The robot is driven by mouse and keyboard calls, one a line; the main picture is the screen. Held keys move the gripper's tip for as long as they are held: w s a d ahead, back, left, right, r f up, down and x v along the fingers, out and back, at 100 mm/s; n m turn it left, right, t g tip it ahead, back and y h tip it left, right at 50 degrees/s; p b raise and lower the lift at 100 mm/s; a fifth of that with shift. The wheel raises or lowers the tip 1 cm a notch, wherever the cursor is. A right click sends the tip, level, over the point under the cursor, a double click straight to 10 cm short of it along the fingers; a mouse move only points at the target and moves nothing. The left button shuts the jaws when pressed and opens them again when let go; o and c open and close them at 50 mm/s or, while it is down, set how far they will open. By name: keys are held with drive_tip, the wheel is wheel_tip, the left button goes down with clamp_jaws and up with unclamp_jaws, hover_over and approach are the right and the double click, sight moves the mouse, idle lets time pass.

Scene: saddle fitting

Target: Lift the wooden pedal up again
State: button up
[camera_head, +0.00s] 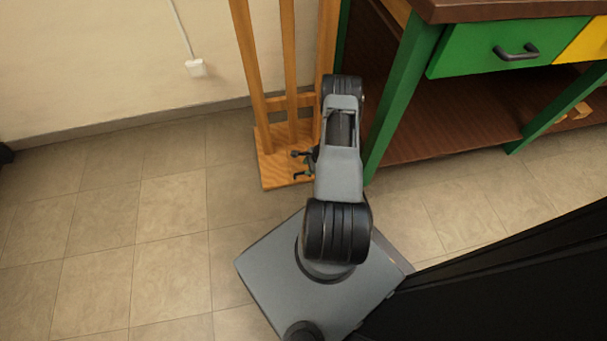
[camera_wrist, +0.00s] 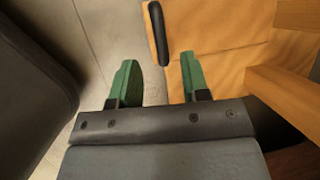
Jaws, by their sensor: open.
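In the wrist view a narrow wooden piece with a black pad along it, which looks like the wooden pedal (camera_wrist: 150,38), stands out at the edge of a flat wooden board (camera_wrist: 222,38). My gripper (camera_wrist: 162,76) is open with its two green fingers apart and nothing between them. The pedal lies just beyond the fingertips, in line with the gap, and does not appear to be touched. In the head view my gripper (camera_head: 301,165) is low over the wooden base board (camera_head: 275,173) of a slatted stand. The pedal cannot be made out there.
Upright wooden posts (camera_head: 288,60) rise from the base board. A green workbench (camera_head: 400,95) with a brown shelf stands close on the right of my arm. A wall with a socket (camera_head: 196,68) is behind. Tiled floor (camera_head: 110,230) is clear on the left.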

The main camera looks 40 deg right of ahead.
drive_tip(key=shift+b+x, duration=0.85)
drive_tip(key=shift+x, duration=1.75)
drive_tip(key=shift+c, duration=0.2)
clamp_jaws()
drive_tip(key=shift+r, duration=0.1)
